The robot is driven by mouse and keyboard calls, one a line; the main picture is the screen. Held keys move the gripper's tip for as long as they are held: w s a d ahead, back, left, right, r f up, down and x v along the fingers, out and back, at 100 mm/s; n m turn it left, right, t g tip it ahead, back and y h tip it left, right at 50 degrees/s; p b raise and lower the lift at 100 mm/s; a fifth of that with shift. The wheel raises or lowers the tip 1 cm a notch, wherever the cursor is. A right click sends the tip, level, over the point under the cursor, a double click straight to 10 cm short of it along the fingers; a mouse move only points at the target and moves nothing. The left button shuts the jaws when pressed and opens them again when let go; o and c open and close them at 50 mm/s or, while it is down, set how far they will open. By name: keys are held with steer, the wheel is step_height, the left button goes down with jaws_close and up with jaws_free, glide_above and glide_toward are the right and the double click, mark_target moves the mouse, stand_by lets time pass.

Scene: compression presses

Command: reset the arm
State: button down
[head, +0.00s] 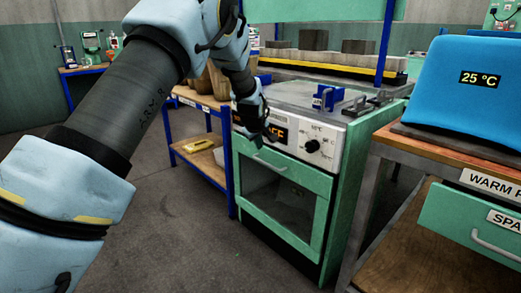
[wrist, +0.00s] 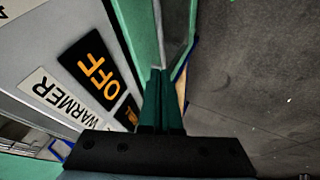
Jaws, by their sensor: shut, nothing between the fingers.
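My arm reaches from the lower left of the head view toward the green warmer (head: 322,205). My gripper (head: 270,138) is in front of the warmer's control panel, partly covering its orange display. In the wrist view my gripper (wrist: 161,72) has its two dark green fingers together, with nothing between them. Beyond the fingertips is the warmer's green edge (wrist: 141,22). The panel beside them shows a black OFF display (wrist: 98,70) and a WARMER label (wrist: 58,97). I cannot tell whether the fingers touch the warmer.
The oven-like door (head: 285,195) looks closed. A black knob (head: 312,146) is on the panel. A blue clamp-like piece (head: 324,98) sits on top. A bench at right carries a blue box reading 25 °C (head: 475,85). A blue-framed shelf (head: 228,170) stands left; grey floor (head: 165,225) is clear.

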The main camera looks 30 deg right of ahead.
steer(key=a+r+g+y, duration=0.1)
steer(key=a+r+y, duration=0.1)
steer(key=a, duration=1.2)
steer(key=a+r+y, duration=0.1)
steer(key=a+r, duration=0.1)
steer(key=a, duration=1.3)
steer(key=s+a+m+g+y, duration=0.2)
steer(key=s+a+g, duration=0.1)
steer(key=s+a, duration=1.85)
step_height(320, 180, up, 21)
steer(key=w+p, duration=0.1)
steer(key=p, duration=2)
steer(key=shift+w+a, duration=0.3)
steer(key=shift+a, duration=0.1)
steer(key=shift+f, duration=0.15)
